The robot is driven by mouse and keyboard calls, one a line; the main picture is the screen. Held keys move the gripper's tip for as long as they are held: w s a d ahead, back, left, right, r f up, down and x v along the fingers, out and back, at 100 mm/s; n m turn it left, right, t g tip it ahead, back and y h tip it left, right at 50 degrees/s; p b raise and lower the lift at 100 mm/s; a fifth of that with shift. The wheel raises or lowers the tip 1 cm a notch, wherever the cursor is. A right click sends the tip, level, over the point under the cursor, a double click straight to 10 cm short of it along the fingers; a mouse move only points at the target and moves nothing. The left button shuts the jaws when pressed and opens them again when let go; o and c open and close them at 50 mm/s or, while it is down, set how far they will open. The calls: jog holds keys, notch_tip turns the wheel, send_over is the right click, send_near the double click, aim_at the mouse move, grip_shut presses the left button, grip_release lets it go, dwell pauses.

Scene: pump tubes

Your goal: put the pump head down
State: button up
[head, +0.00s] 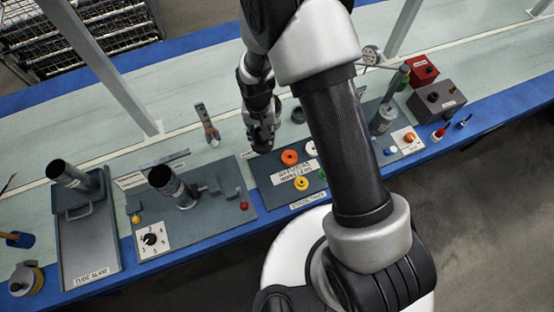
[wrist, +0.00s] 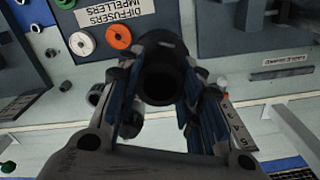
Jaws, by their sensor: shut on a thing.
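My gripper (head: 262,132) is above the bench, just behind the tray of coloured rings. In the wrist view my gripper (wrist: 160,100) is shut on a dark tubular piece with a round open end, the pump head (wrist: 161,80). Its open end faces the camera. In the head view the held piece is mostly hidden by the gripper, and I cannot tell whether it touches the bench.
The diffusers and impellers tray (head: 265,190) holds orange, yellow, green and white rings. Left are a fixture base (head: 220,218) with an upright dark tube (head: 172,186), and a tube tray (head: 90,250). A grey box (head: 437,101) and red box (head: 421,71) stand right.

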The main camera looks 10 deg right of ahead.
aim_at(263, 143)
notch_tip(263, 143, down, 19)
jog(key=b, duration=0.4)
jog(key=shift+r, duration=0.1)
jog(key=shift+b, duration=0.3)
jog(key=o, duration=1.2)
jog(key=shift+f, duration=0.2)
notch_tip(263, 143, up, 13)
jog(key=p, duration=0.3)
jog(key=shift+d+f, duration=0.1)
jog(key=shift+f, duration=0.1)
